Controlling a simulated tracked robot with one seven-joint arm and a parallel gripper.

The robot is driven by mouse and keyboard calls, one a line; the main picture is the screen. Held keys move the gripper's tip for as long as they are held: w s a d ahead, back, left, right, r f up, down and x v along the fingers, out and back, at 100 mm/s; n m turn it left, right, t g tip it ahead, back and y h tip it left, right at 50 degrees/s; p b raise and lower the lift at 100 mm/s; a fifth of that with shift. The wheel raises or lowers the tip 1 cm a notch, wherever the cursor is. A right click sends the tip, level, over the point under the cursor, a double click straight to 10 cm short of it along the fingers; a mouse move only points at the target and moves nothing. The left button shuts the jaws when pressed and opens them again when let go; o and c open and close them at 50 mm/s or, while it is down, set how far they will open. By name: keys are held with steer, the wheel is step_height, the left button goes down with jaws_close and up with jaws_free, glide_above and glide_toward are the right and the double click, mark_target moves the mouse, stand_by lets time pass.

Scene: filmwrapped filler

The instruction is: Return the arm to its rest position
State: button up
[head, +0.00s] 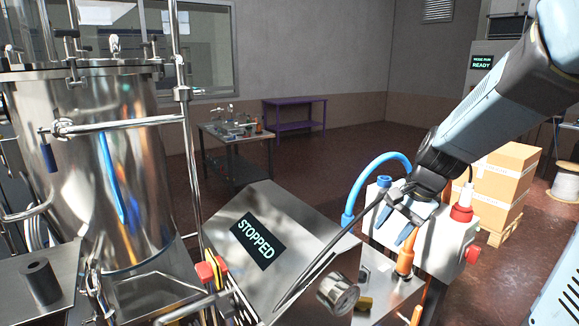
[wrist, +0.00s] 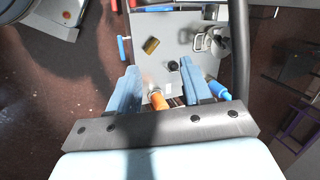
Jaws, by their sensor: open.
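My arm (head: 490,95) comes in from the upper right in the head view and slopes down to the left. My gripper (head: 396,230) hangs at its end with blue fingers pointing down over the machine's metal top. The fingers are apart and nothing is held between them. In the wrist view my gripper (wrist: 159,72) also shows open, over a light metal plate (wrist: 175,45). An orange cylindrical part (wrist: 160,102) shows between the finger bases, and an orange fitting (head: 404,258) stands just below the gripper in the head view. I cannot tell whether the gripper touches it.
A dark slanting bar (head: 318,268) runs close to the gripper. A steel vessel (head: 120,170) fills the left.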

steer(key=s+r+n+t+h, duration=0.3)
steer(key=s+r+n, duration=0.6)
steer(key=s, duration=0.5)
steer(key=shift+v, duration=0.8)
steer(key=shift+c, duration=0.4)
